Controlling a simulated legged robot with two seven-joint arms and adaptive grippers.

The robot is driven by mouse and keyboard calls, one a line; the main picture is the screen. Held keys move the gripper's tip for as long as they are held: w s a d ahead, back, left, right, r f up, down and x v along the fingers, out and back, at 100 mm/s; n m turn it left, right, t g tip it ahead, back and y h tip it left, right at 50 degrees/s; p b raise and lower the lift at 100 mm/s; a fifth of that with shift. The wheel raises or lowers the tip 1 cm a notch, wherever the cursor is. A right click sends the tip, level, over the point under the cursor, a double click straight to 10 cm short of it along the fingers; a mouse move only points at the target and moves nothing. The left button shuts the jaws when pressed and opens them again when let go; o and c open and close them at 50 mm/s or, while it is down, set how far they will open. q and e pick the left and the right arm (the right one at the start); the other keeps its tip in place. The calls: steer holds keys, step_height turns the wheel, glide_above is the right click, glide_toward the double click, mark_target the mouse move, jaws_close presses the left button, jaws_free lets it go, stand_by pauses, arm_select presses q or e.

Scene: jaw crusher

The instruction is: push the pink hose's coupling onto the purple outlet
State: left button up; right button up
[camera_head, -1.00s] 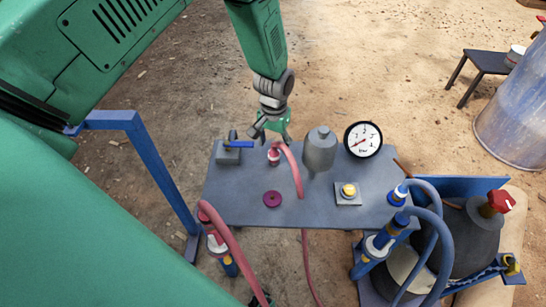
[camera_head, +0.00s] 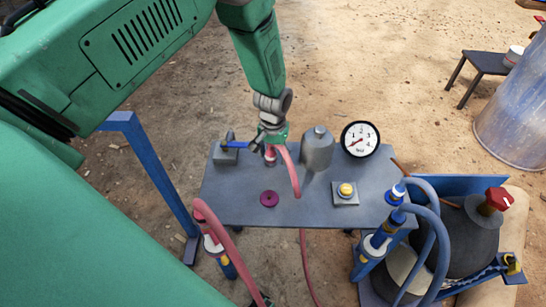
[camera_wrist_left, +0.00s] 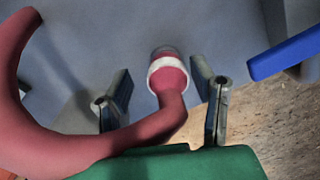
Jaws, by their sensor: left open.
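The pink hose (camera_head: 288,165) arches over the grey bench plate. Its coupling (camera_head: 270,158), red with a white ring, stands at the plate's back left beside the blue-handled valve. The purple outlet (camera_head: 269,198) is a round disc in front of it on the plate, with nothing on it. My left gripper (camera_head: 270,143) is above the coupling, partly hiding it and the hose bend. In the left wrist view, the open fingers (camera_wrist_left: 165,100) stand either side of the coupling (camera_wrist_left: 168,72), with gaps on both sides. My right gripper is not in view.
The blue valve lever (camera_head: 239,144) is close left of the gripper. A grey cylinder (camera_head: 318,150), a gauge (camera_head: 360,139) and a yellow button (camera_head: 346,190) stand to the right. Another pink hose (camera_head: 218,228) is at front left. Blue hoses (camera_head: 437,240) are at front right.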

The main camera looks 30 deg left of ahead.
mark_target(271, 149)
arm_select(q)
steer(key=shift+a, duration=0.1)
steer(key=c, duration=0.8)
steer(key=shift+a+f, duration=0.1)
steer(key=shift+a, duration=0.1)
steer(key=c, duration=0.3)
steer(key=shift+s+a, duration=0.1)
steer(key=shift+a, duration=0.15)
steer(key=shift+c, duration=0.2)
steer(key=r+p, duration=0.1)
steer(key=r, duration=0.8)
steer(key=shift+d+r, duration=0.1)
steer(key=shift+d, duration=0.1)
steer(key=shift+r, duration=0.35)
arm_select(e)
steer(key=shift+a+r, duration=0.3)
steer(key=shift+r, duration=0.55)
arm_select(q)
steer(key=shift+f, duration=0.1)
